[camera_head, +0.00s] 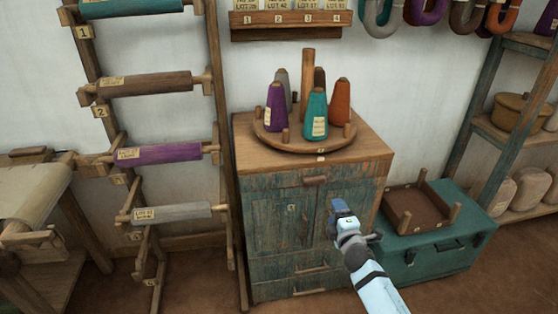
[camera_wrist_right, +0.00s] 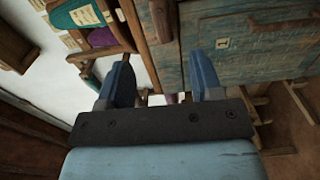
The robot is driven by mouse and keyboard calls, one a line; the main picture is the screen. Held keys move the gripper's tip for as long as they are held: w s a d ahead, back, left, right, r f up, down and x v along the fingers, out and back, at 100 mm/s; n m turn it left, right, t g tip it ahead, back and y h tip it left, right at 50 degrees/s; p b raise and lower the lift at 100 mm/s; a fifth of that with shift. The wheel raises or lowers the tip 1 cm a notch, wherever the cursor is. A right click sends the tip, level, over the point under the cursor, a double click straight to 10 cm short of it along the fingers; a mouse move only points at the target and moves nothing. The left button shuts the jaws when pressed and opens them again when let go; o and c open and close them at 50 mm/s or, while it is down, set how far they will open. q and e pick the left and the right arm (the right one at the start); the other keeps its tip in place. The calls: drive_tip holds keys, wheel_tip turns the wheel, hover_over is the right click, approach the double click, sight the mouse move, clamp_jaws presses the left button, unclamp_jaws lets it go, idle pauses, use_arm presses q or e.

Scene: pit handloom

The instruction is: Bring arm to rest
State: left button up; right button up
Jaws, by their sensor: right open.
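My right gripper (camera_head: 344,214) is in front of the right half of a teal wooden cabinet (camera_head: 276,222) in the head view. In the right wrist view its two blue fingers (camera_wrist_right: 160,88) stand apart with nothing between them, and the teal cabinet front (camera_wrist_right: 245,60) lies beyond them. Whether the fingers touch the cabinet cannot be told. My left gripper is not in view.
A round wooden tray (camera_head: 300,143) on the cabinet holds several thread cones. A teal chest (camera_head: 440,255) with a brown tray (camera_head: 417,208) stands right. A roller rack (camera_head: 150,153) stands left; shelves (camera_head: 500,135) are far right. Some floor shows in front.

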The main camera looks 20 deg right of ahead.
drive_tip(key=s+a+f+m+g+y, duration=0.2)
drive_tip(key=s+a+f+m, duration=0.15)
drive_tip(key=s+a, duration=0.5)
drive_tip(key=s+a+f+m+g+y, duration=0.3)
drive_tip(key=s+a+m, duration=0.3)
drive_tip(key=s, duration=0.4)
drive_tip(key=s+a+f+m+g+y, duration=0.2)
drive_tip(key=s+a+f+m, duration=0.2)
drive_tip(key=s+a, duration=0.5)
use_arm(q)
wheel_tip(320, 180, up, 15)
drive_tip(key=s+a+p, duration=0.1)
drive_tip(key=p, duration=1.8)
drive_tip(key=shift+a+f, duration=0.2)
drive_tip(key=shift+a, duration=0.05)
use_arm(e)
wheel_tip(320, 180, up, 16)
drive_tip(key=d+n, duration=0.1)
drive_tip(key=d, duration=0.1)
drive_tip(key=shift+s+d+f, duration=0.25)
drive_tip(key=shift+d, duration=0.15)
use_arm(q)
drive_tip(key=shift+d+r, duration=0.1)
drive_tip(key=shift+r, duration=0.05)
